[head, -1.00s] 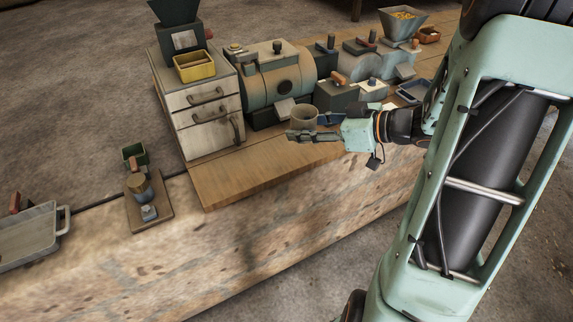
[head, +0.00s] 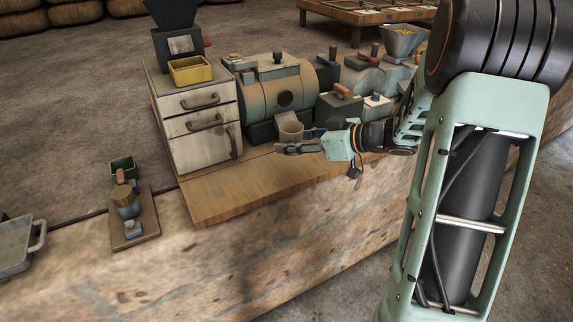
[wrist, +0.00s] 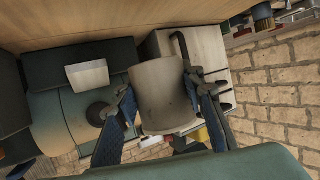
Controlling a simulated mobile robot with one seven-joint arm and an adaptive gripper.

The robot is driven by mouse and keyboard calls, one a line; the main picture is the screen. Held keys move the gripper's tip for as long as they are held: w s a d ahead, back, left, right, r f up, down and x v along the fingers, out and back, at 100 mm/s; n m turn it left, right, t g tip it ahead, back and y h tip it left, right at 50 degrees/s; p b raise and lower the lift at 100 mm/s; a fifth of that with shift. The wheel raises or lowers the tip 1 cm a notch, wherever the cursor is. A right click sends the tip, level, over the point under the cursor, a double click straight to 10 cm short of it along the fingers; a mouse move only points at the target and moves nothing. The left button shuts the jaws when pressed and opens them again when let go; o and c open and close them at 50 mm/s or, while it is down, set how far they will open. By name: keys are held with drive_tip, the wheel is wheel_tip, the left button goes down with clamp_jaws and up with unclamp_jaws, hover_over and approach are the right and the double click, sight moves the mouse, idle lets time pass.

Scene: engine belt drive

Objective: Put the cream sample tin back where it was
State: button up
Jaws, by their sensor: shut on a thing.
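A cream sample tin (head: 291,126) is held between the fingers of my gripper (head: 297,143), near the front of the drum-shaped machine. In the wrist view the cream tin (wrist: 158,95) fills the middle of the picture, with a dark finger of my gripper (wrist: 160,108) on each side. The gripper is shut on it. The tin is above the wooden board (head: 235,191) or close to its back edge; its exact height cannot be told. The tin's lower part is partly hidden by the fingers in the head view.
A drawer cabinet (head: 197,148) with a yellow bin (head: 191,70) stands left of the drum machine (head: 268,93). Grey machines (head: 340,107) stand to the right. A small press on a board (head: 146,238) and a grey tray (head: 14,250) are at left. The wooden board's front is clear.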

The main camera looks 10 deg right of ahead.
drive_tip(key=b, duration=0.2)
hover_over(287, 166)
drive_tip(key=f, duration=0.5)
drive_tip(key=shift+s, duration=0.25)
drive_tip(key=f, duration=0.2)
drive_tip(key=f+b, duration=0.1)
drive_tip(key=shift+w+f, duration=0.3)
drive_tip(key=shift+r, duration=0.1)
drive_tip(key=o, duration=1.3)
drive_tip(key=shift+c, duration=0.2)
drive_tip(key=p+v, duration=0.3)
drive_tip(key=v, duration=0.9)
